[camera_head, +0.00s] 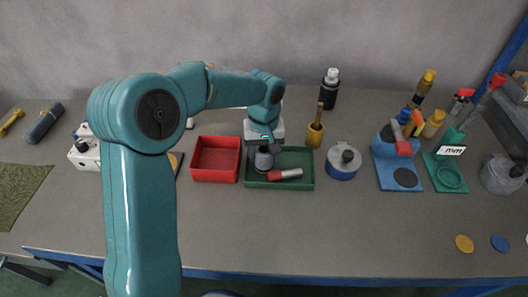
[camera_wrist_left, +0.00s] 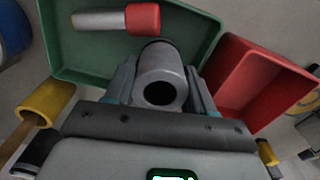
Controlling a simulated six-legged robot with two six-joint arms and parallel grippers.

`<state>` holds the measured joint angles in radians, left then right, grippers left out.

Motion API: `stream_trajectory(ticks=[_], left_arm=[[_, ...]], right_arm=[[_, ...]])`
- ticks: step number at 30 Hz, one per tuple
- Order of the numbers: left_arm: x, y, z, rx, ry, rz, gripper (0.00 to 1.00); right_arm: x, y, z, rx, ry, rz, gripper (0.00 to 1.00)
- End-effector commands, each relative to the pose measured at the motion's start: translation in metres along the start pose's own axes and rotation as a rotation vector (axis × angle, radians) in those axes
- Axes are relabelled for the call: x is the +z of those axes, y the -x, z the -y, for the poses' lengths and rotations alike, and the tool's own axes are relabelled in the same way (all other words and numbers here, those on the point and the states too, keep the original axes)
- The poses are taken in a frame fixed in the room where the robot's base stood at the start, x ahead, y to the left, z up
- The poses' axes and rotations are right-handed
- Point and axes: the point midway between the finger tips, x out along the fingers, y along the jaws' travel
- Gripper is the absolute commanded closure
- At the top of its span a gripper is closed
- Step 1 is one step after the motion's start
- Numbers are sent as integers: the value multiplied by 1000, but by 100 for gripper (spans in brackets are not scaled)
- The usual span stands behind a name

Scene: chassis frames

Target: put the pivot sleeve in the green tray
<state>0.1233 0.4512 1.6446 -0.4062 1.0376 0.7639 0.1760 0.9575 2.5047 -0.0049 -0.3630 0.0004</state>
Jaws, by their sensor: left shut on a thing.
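The pivot sleeve, a grey hollow cylinder (camera_wrist_left: 163,78), is held between the fingers of my left gripper (camera_head: 264,156). The gripper is shut on it, and its round bore faces the wrist camera. In the head view the sleeve (camera_head: 263,163) shows below the gripper, over the left part of the green tray (camera_head: 280,185). In the wrist view the tray (camera_wrist_left: 105,58) lies behind the sleeve. I cannot tell whether the sleeve touches the tray floor. My right gripper is not in view.
A red-and-silver cylinder (camera_head: 286,174) lies in the green tray beside the sleeve. An empty red tray (camera_head: 215,179) stands close on the left. A yellow cup with a handle (camera_head: 315,133) and a blue-grey pot (camera_head: 343,165) stand to the right.

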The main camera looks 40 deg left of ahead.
Motion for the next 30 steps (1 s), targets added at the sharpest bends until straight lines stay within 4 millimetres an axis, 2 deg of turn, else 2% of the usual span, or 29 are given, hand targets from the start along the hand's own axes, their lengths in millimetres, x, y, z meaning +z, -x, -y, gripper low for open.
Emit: stream_trajectory(ticks=[8, 9, 11, 12, 19, 23, 26, 30], left_arm=[[0, -4, 0, 0, 0, 0, 85], [0, -4, 0, 0, 0, 0, 43], [0, -3, 0, 0, 0, 0, 23], [0, -3, 0, 0, 0, 1, 20], [0, -2, 0, 0, 0, 1, 20], [0, 6, 0, 0, 0, -1, 20], [-1, 23, 0, 2, 0, -3, 20], [-1, 57, -1, 3, 0, -4, 20]], right_arm=[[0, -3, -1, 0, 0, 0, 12], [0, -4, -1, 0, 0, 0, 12], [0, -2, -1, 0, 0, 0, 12], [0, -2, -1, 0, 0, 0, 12], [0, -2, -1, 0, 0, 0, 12], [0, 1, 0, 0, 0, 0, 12], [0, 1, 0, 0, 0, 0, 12], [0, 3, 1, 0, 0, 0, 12]])
